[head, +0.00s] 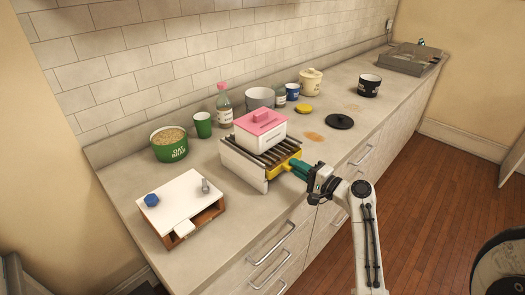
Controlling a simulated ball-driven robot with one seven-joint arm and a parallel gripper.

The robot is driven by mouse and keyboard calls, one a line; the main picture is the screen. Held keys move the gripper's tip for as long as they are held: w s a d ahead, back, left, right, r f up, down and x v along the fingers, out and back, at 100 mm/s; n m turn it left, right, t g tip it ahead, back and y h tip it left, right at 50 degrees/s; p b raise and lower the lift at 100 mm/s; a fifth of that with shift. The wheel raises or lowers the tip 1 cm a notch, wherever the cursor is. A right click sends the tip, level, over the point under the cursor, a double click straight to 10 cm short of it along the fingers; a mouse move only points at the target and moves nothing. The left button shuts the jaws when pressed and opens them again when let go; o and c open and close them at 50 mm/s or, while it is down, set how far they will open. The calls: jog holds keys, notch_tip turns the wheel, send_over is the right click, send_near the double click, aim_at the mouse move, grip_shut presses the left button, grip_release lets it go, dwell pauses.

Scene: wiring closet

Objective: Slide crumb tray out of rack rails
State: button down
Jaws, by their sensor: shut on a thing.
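A white-sided rack (241,169) with dark slats stands on the counter. At its right end a yellow piece (283,164), which looks like the crumb tray, shows beyond the slats. My gripper (295,167) comes from the right and is shut on this yellow tray. The grip itself is small and partly hidden. How much of the tray lies inside the rails is hidden by the rack. A white box (259,138) with a pink lid (261,120) sits on top of the slats.
A white-topped wooden box (182,205) stands left of the rack. Behind are a green tub (169,145), a green cup (203,125), a bottle (224,106) and a grey pot (260,97). A black lid (339,121) lies to the right. The counter's front edge is close to my gripper.

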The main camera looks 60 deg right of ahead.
jog(key=v, duration=2.1)
jog(key=shift+s+a+p, duration=0.15)
jog(key=shift+s+p, duration=0.05)
jog(key=shift+p, duration=0.1)
dwell(1.2)
dwell(0.7)
